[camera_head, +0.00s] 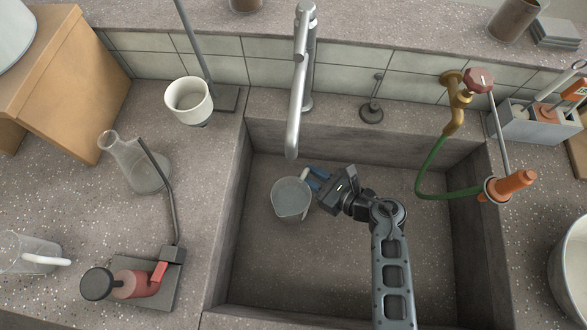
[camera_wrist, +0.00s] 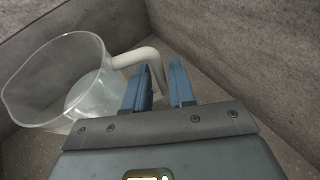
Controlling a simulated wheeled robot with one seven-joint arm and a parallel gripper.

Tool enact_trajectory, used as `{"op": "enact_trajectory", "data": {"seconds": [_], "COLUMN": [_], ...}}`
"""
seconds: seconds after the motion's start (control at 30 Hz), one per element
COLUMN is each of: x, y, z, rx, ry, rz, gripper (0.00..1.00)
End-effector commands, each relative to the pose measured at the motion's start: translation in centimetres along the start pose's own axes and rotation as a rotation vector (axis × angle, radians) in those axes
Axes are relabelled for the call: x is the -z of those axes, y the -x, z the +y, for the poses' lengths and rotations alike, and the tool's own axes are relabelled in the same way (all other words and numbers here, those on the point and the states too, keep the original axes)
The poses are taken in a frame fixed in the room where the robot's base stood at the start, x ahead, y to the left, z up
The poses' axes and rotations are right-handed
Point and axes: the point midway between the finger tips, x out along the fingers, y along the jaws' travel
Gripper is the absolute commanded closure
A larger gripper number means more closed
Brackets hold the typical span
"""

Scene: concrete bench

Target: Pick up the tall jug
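A clear jug (camera_head: 291,198) with a pale handle stands upright in the sink, left of my gripper (camera_head: 317,180). In the wrist view the jug (camera_wrist: 50,85) fills the left side, and its handle (camera_wrist: 140,57) curves over toward my blue fingers (camera_wrist: 160,85). The fingers are apart, and the handle's lower part shows in the gap between them; I cannot tell whether they touch it. Another clear jug (camera_head: 28,252) with a white handle is on the bench at the left edge. I cannot tell from these views which jug is taller.
The stone sink (camera_head: 265,262) has raised walls around the jug. A metal faucet (camera_head: 297,90) reaches over it from the back, and a green hose (camera_head: 428,172) hangs at its right. A glass flask (camera_head: 140,165) and a white cup (camera_head: 189,101) stand left. The sink's front floor is clear.

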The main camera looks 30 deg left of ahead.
Motion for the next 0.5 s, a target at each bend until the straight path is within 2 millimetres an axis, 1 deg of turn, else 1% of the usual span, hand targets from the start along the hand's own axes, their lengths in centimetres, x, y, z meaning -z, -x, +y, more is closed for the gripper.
{"op": "enact_trajectory", "data": {"seconds": [0.2, 0.43, 0.5], "x": [-0.06, -0.05, -0.05], "y": [-0.03, -0.01, 0.0], "z": [0.0, -0.01, -0.01], "rx": [0.0, 0.0, 0.0], "ry": [0.0, 0.0, -0.001], "rz": [0.0, 0.0, 0.0], "gripper": [0.76, 0.98, 1.0]}}
